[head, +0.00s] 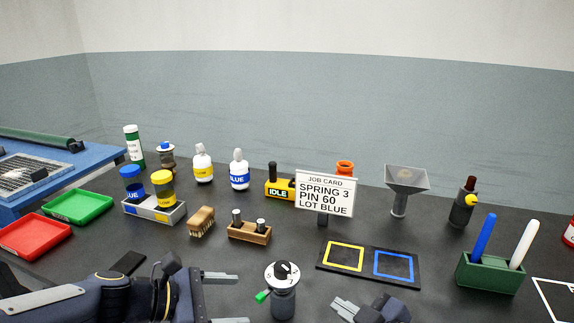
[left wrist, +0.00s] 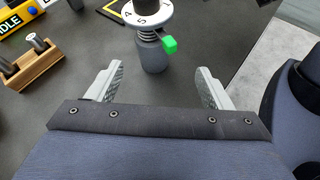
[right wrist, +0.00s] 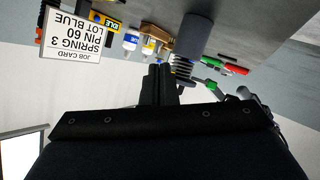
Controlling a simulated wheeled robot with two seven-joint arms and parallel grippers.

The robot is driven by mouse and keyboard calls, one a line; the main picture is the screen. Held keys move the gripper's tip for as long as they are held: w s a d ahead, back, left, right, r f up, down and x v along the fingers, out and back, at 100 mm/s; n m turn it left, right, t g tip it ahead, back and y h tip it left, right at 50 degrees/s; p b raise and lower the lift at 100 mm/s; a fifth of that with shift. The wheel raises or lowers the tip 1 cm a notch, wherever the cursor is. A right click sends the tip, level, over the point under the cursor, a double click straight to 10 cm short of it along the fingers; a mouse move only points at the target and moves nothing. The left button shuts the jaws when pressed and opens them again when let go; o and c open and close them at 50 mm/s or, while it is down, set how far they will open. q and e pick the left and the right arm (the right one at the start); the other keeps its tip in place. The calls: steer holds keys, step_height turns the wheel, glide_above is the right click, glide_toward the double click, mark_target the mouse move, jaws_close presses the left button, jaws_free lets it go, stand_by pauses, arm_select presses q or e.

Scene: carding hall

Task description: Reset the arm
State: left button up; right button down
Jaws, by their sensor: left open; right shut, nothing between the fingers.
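My left gripper (head: 226,299) comes in from the left in the head view. Its two fingers are spread apart with nothing between them; they also show apart in the left wrist view (left wrist: 156,86). A grey dial post (head: 283,304) with a white numbered dial, black knob and green tab stands just right of those fingers; in the left wrist view it stands beyond them (left wrist: 152,56). My right gripper (head: 344,307) is at the bottom, right of the post, its fingers together and empty. In the right wrist view the closed fingers (right wrist: 160,84) are dark and the scene is upside down.
A job card sign (head: 324,196) stands mid-table, behind a black mat (head: 368,264) with yellow and blue squares. A wooden block (head: 250,234), a brush (head: 201,222), red tray (head: 35,237), green tray (head: 78,207) and green pen holder (head: 490,275) stand around. Bare table lies between.

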steer(key=s+d+r+m+h+p, duration=0.2)
steer(key=d+m+h, duration=0.25)
steer(key=d, duration=0.35)
arm_select(q)
steer(key=s+a+r+m+y+p, duration=0.1)
steer(key=s+a+m+y, duration=0.3)
steer(key=s+m, duration=0.4)
steer(key=s+a+r+m+y+p, duration=0.1)
steer(key=s+a+m+y, duration=0.3)
steer(key=s+m, duration=0.5)
steer(key=shift+s+a+r+m+p, duration=0.2)
steer(key=shift+a+m+p, duration=0.4)
steer(key=shift+a+m, duration=0.45)
arm_select(e)
steer(key=s+d+m+g, duration=0.2)
steer(key=s+m+g, duration=0.4)
steer(key=s, duration=0.7)
steer(key=m, duration=0.2)
steer(key=shift+s+r+m+y, duration=0.3)
steer(key=shift+r+m+y, duration=0.05)
steer(key=shift+r, duration=0.05)
